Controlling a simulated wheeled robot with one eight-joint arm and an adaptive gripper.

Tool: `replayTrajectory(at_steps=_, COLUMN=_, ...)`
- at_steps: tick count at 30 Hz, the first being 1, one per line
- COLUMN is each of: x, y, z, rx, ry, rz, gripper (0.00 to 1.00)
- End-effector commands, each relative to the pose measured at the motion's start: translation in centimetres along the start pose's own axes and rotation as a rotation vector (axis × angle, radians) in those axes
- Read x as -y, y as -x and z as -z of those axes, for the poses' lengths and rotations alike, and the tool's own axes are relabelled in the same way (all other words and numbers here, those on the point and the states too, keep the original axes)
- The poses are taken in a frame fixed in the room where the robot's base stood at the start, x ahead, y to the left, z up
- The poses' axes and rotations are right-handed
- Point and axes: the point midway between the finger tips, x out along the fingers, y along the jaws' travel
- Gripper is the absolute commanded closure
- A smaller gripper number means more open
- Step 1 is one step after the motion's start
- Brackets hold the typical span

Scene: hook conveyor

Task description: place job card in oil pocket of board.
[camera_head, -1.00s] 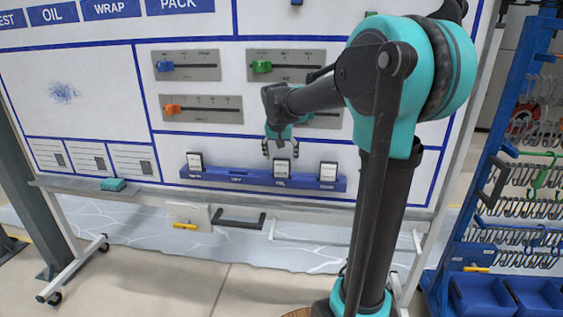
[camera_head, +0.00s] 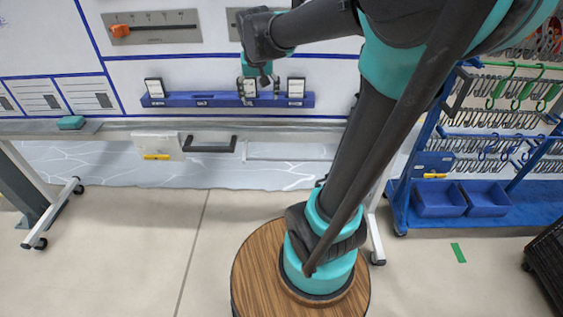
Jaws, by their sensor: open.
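The whiteboard (camera_head: 205,65) carries a blue pocket rail (camera_head: 180,101) along its lower part. White job cards with dark edges stand upright in it: one at the left (camera_head: 155,88), one near my gripper (camera_head: 250,88) and one at the right (camera_head: 296,87). The second pocket from the left (camera_head: 203,100) shows no card. The pocket labels are too small to read now. My gripper (camera_head: 259,92) is open and points down at the third pocket, its fingers around or just in front of the card there. I cannot tell whether they touch it.
A ledge (camera_head: 110,127) below the board holds a teal eraser (camera_head: 71,122). A dark handle (camera_head: 210,145) and a white box (camera_head: 157,145) hang beneath it. A blue hook rack (camera_head: 408,170) with bins (camera_head: 438,198) stands at right.

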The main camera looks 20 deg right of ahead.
Motion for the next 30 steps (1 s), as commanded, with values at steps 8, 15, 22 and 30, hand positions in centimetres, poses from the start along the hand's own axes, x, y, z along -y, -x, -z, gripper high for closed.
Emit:
replayTrajectory(at_steps=8, x=-5.0, y=-7.7, z=-16.7, rx=0.007, ry=0.132, rz=0.056, gripper=0.25)
replayTrajectory(at_steps=15, x=-6.2, y=-9.5, z=-22.6, rx=0.003, ry=0.182, rz=0.077, gripper=0.25)
replayTrajectory(at_steps=22, x=-6.2, y=-9.6, z=-22.8, rx=0.003, ry=0.186, rz=0.078, gripper=0.25)
replayTrajectory(at_steps=30, x=-6.2, y=-9.5, z=-22.7, rx=0.003, ry=0.185, rz=0.078, gripper=0.25)
